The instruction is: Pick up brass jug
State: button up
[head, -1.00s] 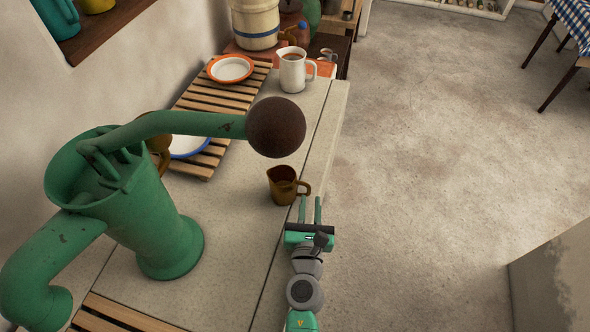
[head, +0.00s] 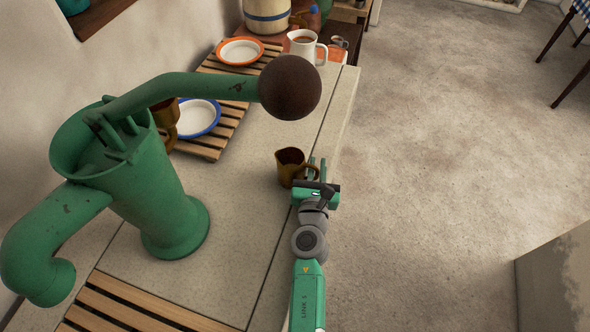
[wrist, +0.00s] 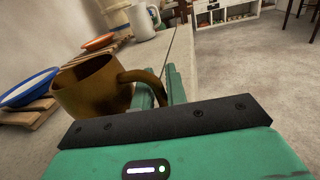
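The brass jug (head: 290,168) stands upright on the pale stone counter, near its right edge, with its handle toward the right. It also shows in the wrist view (wrist: 92,88), at the left. My gripper (head: 316,166) is at the jug's handle side, with its fingers pointing away from the camera. In the wrist view, the handle (wrist: 147,77) passes over the left finger and down between the two fingers (wrist: 160,88). The fingers are close together around the handle and look shut on it. The exact contact is partly hidden.
A green pump (head: 150,190) with a dark ball on its lever (head: 290,87) rises at the left of the jug. A white pitcher (head: 306,47), an orange-rimmed plate (head: 240,51) and a blue-rimmed plate (head: 198,117) are farther back. Open floor (head: 440,180) lies to the right.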

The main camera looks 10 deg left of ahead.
grip_shut()
jog(key=shift+r, duration=0.15)
notch_tip(320, 180, up, 4)
jog(key=p, duration=0.4)
jog(key=s+p, duration=0.3)
jog(key=s, duration=1.3)
jog(key=shift+a+r, duration=0.2)
jog(key=shift+r, duration=0.2)
